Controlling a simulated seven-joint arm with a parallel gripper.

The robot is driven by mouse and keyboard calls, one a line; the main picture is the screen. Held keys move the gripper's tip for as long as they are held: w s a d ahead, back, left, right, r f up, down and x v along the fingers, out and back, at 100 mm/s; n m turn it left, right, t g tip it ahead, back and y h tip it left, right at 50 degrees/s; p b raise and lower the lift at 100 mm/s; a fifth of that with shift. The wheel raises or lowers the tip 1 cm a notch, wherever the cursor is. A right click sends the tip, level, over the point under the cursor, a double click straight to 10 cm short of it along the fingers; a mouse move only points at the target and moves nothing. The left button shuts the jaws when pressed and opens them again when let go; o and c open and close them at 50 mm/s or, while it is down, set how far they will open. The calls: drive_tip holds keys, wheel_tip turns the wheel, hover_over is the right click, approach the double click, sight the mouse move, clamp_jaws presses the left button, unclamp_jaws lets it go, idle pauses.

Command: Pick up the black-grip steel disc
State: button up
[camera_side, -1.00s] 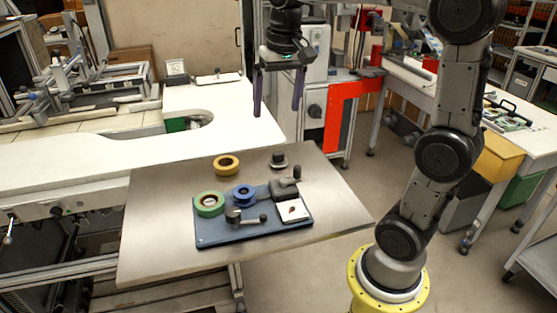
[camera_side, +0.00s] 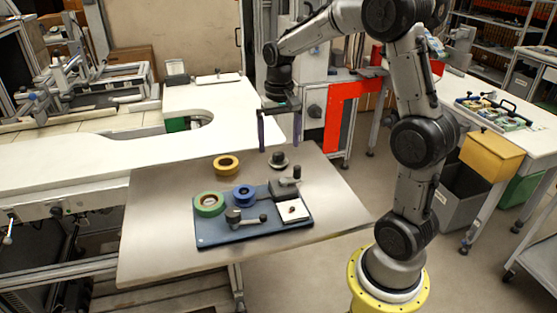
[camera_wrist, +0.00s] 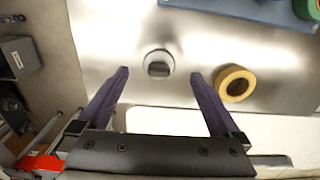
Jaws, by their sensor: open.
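The steel disc with a black grip (camera_side: 278,160) lies on the metal table, at the back right of the blue fixture in the side view. In the wrist view the disc (camera_wrist: 158,64) shows from above, with its dark grip in the middle. My gripper (camera_side: 280,150) is open and empty, with its two purple fingers pointing down just above and around the disc's position in the side view. In the wrist view the gripper (camera_wrist: 160,73) has one fingertip to each side of the disc, with clear gaps. I cannot tell the exact height.
A yellow tape reel (camera_side: 227,165) lies left of the disc. The blue fixture (camera_side: 215,236) bears a green reel (camera_side: 209,204), a blue reel (camera_side: 244,196) and handled clamps. The metal table (camera_side: 160,250) is bare at its left and front.

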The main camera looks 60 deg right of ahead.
sight(279, 154)
wheel_tip(279, 154, down, 5)
drive_tip(key=shift+f, duration=0.1)
idle(0.3)
clamp_jaws()
idle(0.4)
